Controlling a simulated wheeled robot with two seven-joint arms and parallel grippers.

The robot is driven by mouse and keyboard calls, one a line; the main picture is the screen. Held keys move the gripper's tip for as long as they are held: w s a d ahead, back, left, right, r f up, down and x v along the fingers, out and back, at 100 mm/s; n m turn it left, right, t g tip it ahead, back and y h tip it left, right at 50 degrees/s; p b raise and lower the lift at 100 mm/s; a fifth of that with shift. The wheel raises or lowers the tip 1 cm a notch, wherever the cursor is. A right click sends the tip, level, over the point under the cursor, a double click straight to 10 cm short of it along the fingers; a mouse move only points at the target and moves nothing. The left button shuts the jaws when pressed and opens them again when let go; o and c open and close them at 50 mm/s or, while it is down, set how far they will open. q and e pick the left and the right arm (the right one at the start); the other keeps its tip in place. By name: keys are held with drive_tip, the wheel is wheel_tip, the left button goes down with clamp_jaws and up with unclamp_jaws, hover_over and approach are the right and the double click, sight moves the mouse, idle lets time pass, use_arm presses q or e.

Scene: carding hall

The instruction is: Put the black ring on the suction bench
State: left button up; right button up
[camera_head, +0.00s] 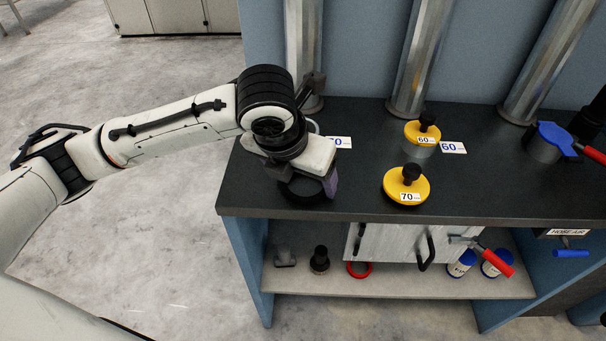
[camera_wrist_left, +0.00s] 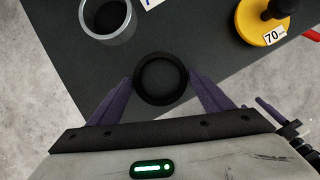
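The black ring (camera_wrist_left: 136,84) sits between the two purple fingers of my left gripper (camera_wrist_left: 160,78) in the left wrist view, with a fingertip against each side. In the head view the ring (camera_head: 300,195) is partly hidden under my left gripper (camera_head: 312,188), over the front left part of the suction bench (camera_head: 262,199). The bench's dark top also shows below the ring in the wrist view (camera_wrist_left: 200,45). I cannot tell whether the ring touches the bench top. My right gripper is not in view.
A grey open collar (camera_wrist_left: 112,35) stands behind the ring. A red ring (camera_head: 359,269) lies on the lower shelf. Metal pipes (camera_head: 418,60) rise behind.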

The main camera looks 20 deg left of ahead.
use_arm(q)
drive_tip(key=shift+o, duration=1.1)
drive_tip(key=p+v, duration=0.1)
drive_tip(key=v, duration=1.1)
